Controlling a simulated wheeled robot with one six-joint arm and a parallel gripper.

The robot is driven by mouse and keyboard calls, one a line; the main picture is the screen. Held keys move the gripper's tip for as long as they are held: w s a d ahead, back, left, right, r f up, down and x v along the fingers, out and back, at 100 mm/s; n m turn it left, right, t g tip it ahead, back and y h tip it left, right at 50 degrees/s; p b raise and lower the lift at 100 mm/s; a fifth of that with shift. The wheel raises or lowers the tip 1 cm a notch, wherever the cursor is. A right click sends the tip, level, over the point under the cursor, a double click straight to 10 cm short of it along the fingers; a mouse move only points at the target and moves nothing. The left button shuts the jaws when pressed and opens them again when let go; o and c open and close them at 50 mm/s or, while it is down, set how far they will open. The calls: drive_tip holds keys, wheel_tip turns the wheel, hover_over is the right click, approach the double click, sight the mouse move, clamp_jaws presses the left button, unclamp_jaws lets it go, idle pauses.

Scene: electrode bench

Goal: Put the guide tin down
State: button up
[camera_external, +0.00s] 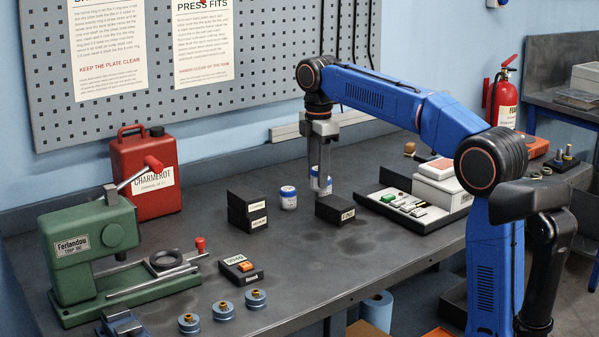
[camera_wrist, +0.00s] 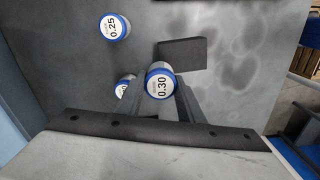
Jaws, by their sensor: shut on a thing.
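My gripper (camera_external: 321,190) is shut on a white tin with blue bands (camera_external: 315,173), and the wrist view shows its lid marked 0.30 (camera_wrist: 160,84) between the fingers. In the external view the held tin is upright, just behind a low black block (camera_external: 334,209); I cannot tell whether its base touches anything. The same kind of block shows beyond the tin in the wrist view (camera_wrist: 183,54). A similar tin (camera_external: 288,197) stands on the bench to the left. The wrist view shows a tin marked 0.25 (camera_wrist: 115,27) and another, partly hidden tin (camera_wrist: 124,86).
A green press (camera_external: 90,245) and red canister (camera_external: 147,170) are farther left. A tray with small parts (camera_external: 420,222) lies to the right. The bench (camera_external: 330,255) is bare in front of the low block.

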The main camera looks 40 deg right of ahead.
drive_tip(key=w+d+r, duration=0.1)
drive_tip(key=w+d, duration=0.3)
drive_tip(key=d, duration=0.6)
drive_tip(key=w+d+r, duration=0.1)
drive_tip(key=w+d, duration=0.3)
drive_tip(key=d, duration=0.6)
drive_tip(key=shift+n, duration=0.3)
drive_tip(key=shift+s+a+f, duration=0.1)
drive_tip(key=shift+f, duration=2.15)
drive_tip(key=shift+s+f, duration=0.1)
drive_tip(key=shift+f, duration=2.1)
drive_tip(key=shift+f, duration=0.1)
drive_tip(key=o, duration=1.1)
wheel_tip(320, 180, up, 12)
drive_tip(key=shift+r, duration=0.1)
